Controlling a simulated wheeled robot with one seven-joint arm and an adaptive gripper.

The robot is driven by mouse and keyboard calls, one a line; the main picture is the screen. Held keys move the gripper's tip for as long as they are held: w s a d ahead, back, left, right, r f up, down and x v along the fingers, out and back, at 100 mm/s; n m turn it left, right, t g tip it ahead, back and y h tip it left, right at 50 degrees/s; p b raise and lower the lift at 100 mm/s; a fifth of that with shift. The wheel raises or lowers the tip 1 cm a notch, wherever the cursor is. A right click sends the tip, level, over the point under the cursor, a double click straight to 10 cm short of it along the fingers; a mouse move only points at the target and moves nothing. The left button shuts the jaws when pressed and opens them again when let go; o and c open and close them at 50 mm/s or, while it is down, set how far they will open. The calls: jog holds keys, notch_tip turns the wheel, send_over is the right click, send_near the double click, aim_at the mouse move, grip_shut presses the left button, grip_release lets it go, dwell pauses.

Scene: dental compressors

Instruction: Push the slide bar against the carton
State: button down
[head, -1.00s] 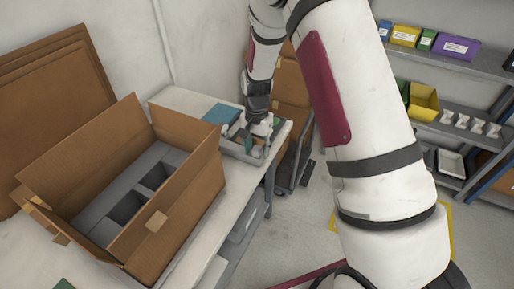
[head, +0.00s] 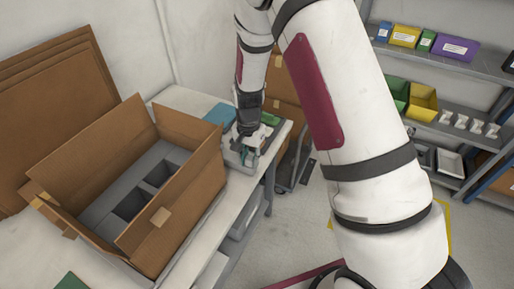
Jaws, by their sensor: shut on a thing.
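The open brown carton (head: 190,205) stands on the table at the left, flaps up, with a grey divided insert (head: 108,200) inside. My gripper (head: 246,148) points down at the table's far right end, to the right of the carton. It is shut on a grey piece, which looks like the slide bar (head: 236,158). The piece lies low on the table close to the carton's right side. The carton's flap and my gripper partly hide it, and I cannot tell whether it touches the carton.
A blue flat item (head: 219,113) lies behind my gripper, with a green item (head: 268,120) to its right. A dark green item (head: 72,282) lies at the near left. Flat cardboard (head: 60,110) leans on the wall. Shelves with bins (head: 424,103) stand at the right.

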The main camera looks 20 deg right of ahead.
jog(key=shift+s+a, duration=0.8)
jog(key=c, duration=1.3)
grip_release()
notch_tip(320, 180, up, 12)
jog(key=shift+c, duration=0.3)
